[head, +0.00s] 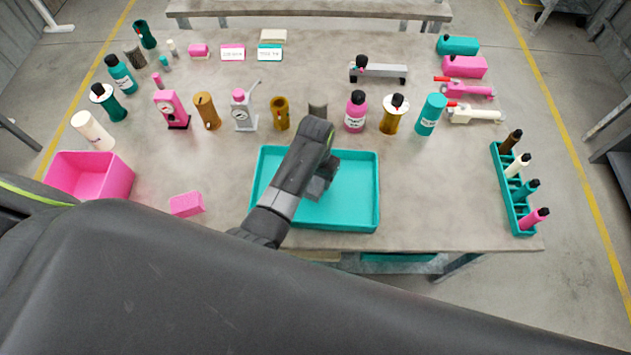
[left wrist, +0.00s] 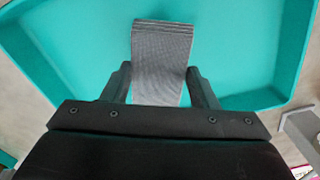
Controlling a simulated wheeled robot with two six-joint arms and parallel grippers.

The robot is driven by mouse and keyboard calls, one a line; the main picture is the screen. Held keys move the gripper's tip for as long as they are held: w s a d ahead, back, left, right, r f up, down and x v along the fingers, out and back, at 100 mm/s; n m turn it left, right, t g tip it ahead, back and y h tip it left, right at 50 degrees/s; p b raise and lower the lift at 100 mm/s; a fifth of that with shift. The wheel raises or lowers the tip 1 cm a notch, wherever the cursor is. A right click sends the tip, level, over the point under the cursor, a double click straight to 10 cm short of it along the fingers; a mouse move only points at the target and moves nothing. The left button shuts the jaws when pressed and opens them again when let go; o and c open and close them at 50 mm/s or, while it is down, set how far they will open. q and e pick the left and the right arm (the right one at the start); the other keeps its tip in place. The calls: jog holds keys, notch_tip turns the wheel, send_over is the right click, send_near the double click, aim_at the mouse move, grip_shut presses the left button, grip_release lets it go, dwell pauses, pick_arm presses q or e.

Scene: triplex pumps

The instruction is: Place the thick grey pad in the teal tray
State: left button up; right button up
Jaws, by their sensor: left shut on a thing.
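The teal tray (head: 356,198) lies near the table's front edge, in the middle of the head view. My left gripper (head: 322,178) is over the tray, pointing down. In the left wrist view, the thick grey pad (left wrist: 162,60) is between the fingers of the left gripper (left wrist: 160,88), which is shut on it. The pad's ribbed grey face stands out against the tray floor (left wrist: 240,48). In the head view the arm hides most of the pad. I cannot tell whether it touches the tray floor. My right gripper is not in view.
A pink bin (head: 92,176) and a pink block (head: 186,204) are left of the tray. A teal rack (head: 513,205) of small bottles stands at the right edge. Several bottles, pumps and cans stand behind the tray. Bare table lies between tray and rack.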

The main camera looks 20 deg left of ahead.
aim_at(315, 180)
pick_arm(q)
jog(key=shift+f, duration=1.75)
jog(key=shift+f, duration=0.15)
jog(key=o, duration=0.9)
jog(key=shift+o, duration=0.2)
notch_tip(315, 180, up, 12)
jog(key=shift+r, duration=0.15)
